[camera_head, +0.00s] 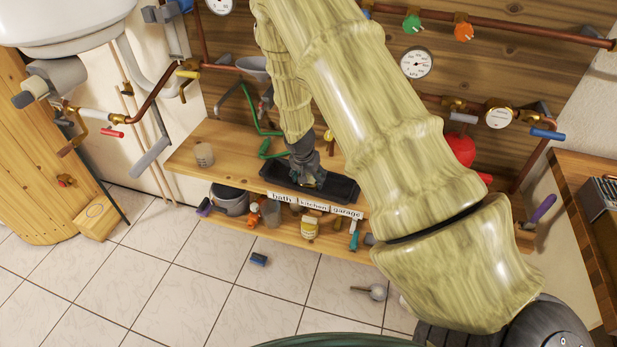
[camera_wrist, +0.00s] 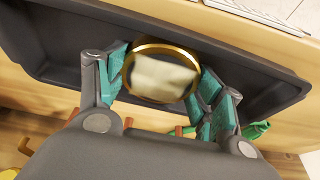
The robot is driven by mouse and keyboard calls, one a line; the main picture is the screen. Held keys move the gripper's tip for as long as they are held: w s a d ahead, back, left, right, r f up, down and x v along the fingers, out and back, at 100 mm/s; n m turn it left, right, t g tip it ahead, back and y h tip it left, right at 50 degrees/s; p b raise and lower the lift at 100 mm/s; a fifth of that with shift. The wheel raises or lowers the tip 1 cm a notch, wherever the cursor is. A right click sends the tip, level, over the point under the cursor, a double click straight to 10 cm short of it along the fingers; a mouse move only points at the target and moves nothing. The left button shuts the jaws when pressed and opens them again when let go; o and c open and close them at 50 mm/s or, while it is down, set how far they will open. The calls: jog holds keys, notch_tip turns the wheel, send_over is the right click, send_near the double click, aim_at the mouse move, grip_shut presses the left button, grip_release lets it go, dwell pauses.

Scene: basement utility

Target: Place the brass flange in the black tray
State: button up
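The brass flange (camera_wrist: 133,58) is a round brass rim around a pale centre, in the wrist view. My gripper (camera_wrist: 163,84) has its teal-padded fingers against both sides of it, so it looks shut on the flange. The black tray (camera_wrist: 265,85) lies behind and around the flange in that view; whether the flange touches its floor I cannot tell. In the head view, my gripper (camera_head: 310,180) reaches down over the black tray (camera_head: 340,190) on the wooden bench. The flange is too small and covered to make out there.
Labels (camera_head: 315,206) line the bench's front edge. A lower shelf holds a grey bucket (camera_head: 230,199) and several small items.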

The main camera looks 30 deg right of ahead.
jog(key=shift+o, duration=0.8)
jog(key=shift+r, duration=0.1)
jog(key=shift+r, duration=0.15)
jog(key=b+v, duration=0.2)
jog(key=v, duration=1)
jog(key=s+a+f+n+y, duration=0.1)
jog(key=s+a+f+n, duration=0.15)
jog(key=s+f, duration=0.4)
jog(key=s+a+f+n+g, duration=0.1)
jog(key=s+a+f, duration=0.35)
jog(key=f, duration=0.25)
jog(key=s+a+f+n+y, duration=0.1)
jog(key=s+a+f+n, duration=0.15)
jog(key=s+f, duration=0.4)
jog(key=s+a+f+n, duration=0.2)
jog(key=s+a+f, duration=0.1)
jog(key=s, duration=0.7)
jog(key=s+a+f+n+g, duration=0.1)
jog(key=s+a+f, duration=0.3)
jog(key=s, duration=0.6)
jog(key=shift+s+a+f+n+y, duration=0.15)
jog(key=shift+s+f+n+y, duration=0.25)
jog(key=shift+f+n, duration=0.25)
